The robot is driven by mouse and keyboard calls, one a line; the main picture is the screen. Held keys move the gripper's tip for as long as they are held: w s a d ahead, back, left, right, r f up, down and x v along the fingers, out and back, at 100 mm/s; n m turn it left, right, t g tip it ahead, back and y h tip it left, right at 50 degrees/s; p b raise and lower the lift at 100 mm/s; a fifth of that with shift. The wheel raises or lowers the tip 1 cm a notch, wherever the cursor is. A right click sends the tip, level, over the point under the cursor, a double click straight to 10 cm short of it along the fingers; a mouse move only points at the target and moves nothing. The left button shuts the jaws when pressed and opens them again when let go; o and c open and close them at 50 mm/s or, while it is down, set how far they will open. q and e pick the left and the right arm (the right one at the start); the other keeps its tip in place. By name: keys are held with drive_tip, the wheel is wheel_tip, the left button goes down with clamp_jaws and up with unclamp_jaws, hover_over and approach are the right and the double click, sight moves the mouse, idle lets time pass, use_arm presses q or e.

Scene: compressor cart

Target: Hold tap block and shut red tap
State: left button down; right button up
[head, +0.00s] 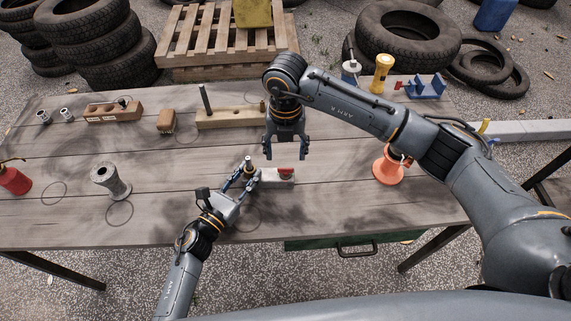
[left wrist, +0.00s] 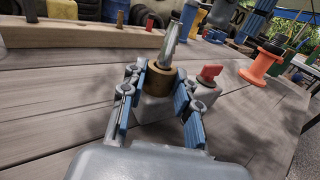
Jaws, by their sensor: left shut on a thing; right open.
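The tap block (head: 269,175) is a pale grey block lying on the wooden table near its front edge. The red tap (head: 286,171) sits on its right part and also shows in the left wrist view (left wrist: 210,73). My left gripper (head: 250,172) is shut on the left end of the tap block, its blue-padded fingers (left wrist: 160,103) on either side. A brass collar (left wrist: 160,78) with a metal stem (left wrist: 173,45) rises between those fingers. My right gripper (head: 288,153) is open and empty, pointing down just behind and above the red tap.
A wooden block with an upright rod (head: 232,117) lies behind my grippers. An orange spool (head: 390,167) stands to the right and a grey spool (head: 109,181) to the left. A yellow torch (head: 381,74) and a blue fixture (head: 425,87) are at the back right.

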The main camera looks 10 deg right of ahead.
sight(286, 168)
wheel_tip(286, 168, down, 7)
drive_tip(key=shift+r, duration=0.2)
drive_tip(key=c, duration=1.2)
